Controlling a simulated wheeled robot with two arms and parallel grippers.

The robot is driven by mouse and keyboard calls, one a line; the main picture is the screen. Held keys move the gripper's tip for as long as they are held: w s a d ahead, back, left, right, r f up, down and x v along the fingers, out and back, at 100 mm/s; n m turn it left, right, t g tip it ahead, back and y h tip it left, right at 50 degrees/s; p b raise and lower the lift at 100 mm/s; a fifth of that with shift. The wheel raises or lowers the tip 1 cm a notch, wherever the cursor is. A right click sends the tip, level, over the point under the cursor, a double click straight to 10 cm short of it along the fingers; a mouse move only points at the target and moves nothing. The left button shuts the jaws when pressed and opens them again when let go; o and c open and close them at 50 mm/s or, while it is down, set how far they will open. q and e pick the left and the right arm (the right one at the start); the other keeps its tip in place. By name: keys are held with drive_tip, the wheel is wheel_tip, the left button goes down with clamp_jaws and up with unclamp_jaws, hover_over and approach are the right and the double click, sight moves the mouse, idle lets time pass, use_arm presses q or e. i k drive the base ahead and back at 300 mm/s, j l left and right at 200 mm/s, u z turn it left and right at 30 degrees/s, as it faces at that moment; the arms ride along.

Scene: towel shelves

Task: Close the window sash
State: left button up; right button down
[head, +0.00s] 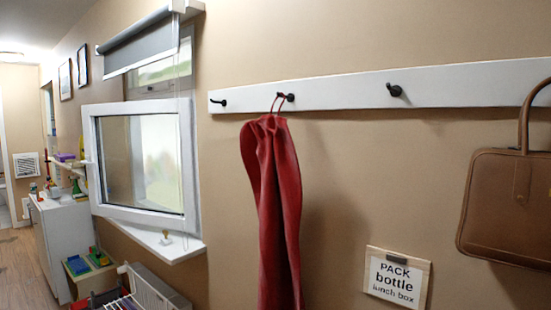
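The window sash (148,162) is a white frame with a glass pane, on the left side of the head view. It stands open, swung out from the wall into the room. A small white handle (86,162) shows on its left edge. Part of the window opening (165,72) shows above the sash; the rest of the opening is mostly hidden behind it. A white sill (150,240) sticks out below. Neither of my grippers is in view.
A grey roller blind (143,46) hangs partly lowered above the sash. A radiator (155,290) is below. A red towel (272,200) and a brown bag (505,205) hang at right. Floor (25,255) is clear at far left.

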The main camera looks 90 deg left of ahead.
sight(92, 115)
drive_tip(key=u, duration=3.65)
drive_tip(key=i+j+z, duration=0.2)
drive_tip(key=i+j, duration=0.15)
drive_tip(key=i, duration=0.15)
